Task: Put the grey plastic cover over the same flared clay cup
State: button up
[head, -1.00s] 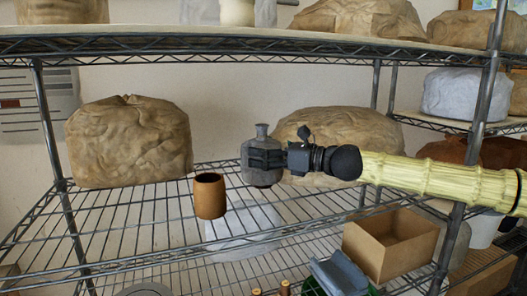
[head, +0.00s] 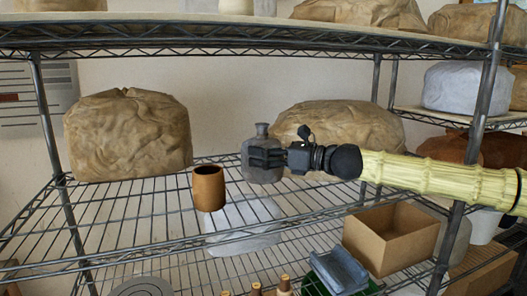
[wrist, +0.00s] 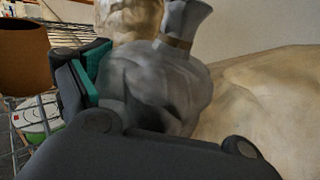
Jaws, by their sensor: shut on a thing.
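My gripper (head: 262,158) is shut on a grey, creased, bag-like piece (head: 262,133) that looks like the grey plastic cover. It has a rounded body, a narrow neck and a flared top. In the wrist view the cover (wrist: 165,85) fills the space between the fingers, with a tan band at its neck. A brown clay cup (head: 209,190) stands upright on the wire shelf, left of my gripper and apart from it. The cup (wrist: 22,60) also shows at the left edge of the wrist view. Its sides look nearly straight. Whether anything is inside the cover is hidden.
A large tan wrapped bundle (head: 127,138) stands at the left of the wire shelf (head: 110,215). Another tan bundle (head: 345,125) is behind my gripper. An upper shelf (head: 240,33) runs overhead. Below are an open cardboard box (head: 388,243) and a grey wrapped thing (head: 243,225).

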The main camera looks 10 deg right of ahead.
jog(key=shift+f+b, duration=0.3)
jog(key=shift+f, duration=0.05)
jog(key=o, duration=0.7)
jog(key=shift+d, duration=0.15)
